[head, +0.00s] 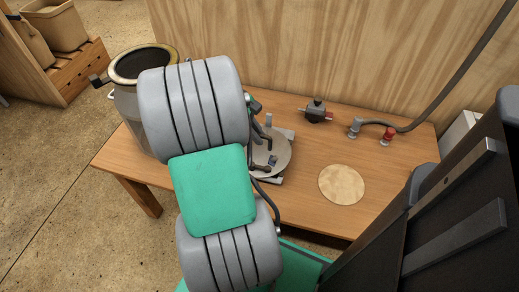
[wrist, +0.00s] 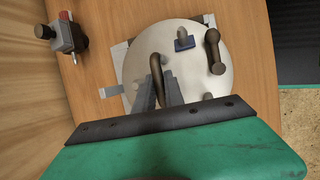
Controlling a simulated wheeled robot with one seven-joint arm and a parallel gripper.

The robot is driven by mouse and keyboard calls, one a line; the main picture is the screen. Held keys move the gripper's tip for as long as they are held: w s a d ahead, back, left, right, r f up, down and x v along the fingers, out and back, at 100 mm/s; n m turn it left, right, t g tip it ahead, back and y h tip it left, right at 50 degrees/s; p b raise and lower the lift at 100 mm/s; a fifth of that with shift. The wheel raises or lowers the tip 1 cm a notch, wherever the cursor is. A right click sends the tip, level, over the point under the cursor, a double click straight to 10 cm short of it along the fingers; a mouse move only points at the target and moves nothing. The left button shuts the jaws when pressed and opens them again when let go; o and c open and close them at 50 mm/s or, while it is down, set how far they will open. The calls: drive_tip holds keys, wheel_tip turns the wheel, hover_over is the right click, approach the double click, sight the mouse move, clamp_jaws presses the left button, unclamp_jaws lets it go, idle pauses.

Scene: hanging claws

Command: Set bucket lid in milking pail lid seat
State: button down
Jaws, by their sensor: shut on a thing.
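The bucket lid is a round metal disc (wrist: 193,75) with a brown loop handle and several small fittings. It shows in the wrist view and partly behind my arm in the head view (head: 282,158). My gripper (wrist: 159,84) is shut on the loop handle. The lid lies over a grey support with corner pieces; I cannot tell whether it touches it. The milking pail (head: 126,103) is a metal can at the table's left end in the head view. Its yellowish rim surrounds a dark mouth. My arm hides part of the pail and the gripper in that view.
The wooden table (head: 310,211) stands against a plywood wall. A round wooden disc (head: 342,184), a small dark valve (head: 316,111) and a grey hose with red and grey fittings (head: 377,122) occupy its right side. Bins (head: 54,24) sit on a shelf at far left.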

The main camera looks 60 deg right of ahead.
drive_tip(key=shift+r, duration=0.1)
wheel_tip(320, 180, up, 10)
drive_tip(key=p, duration=0.4)
drive_tip(key=shift+p, duration=0.3)
drive_tip(key=c, duration=1.9)
unclamp_jaws()
clamp_jaws()
idle(0.5)
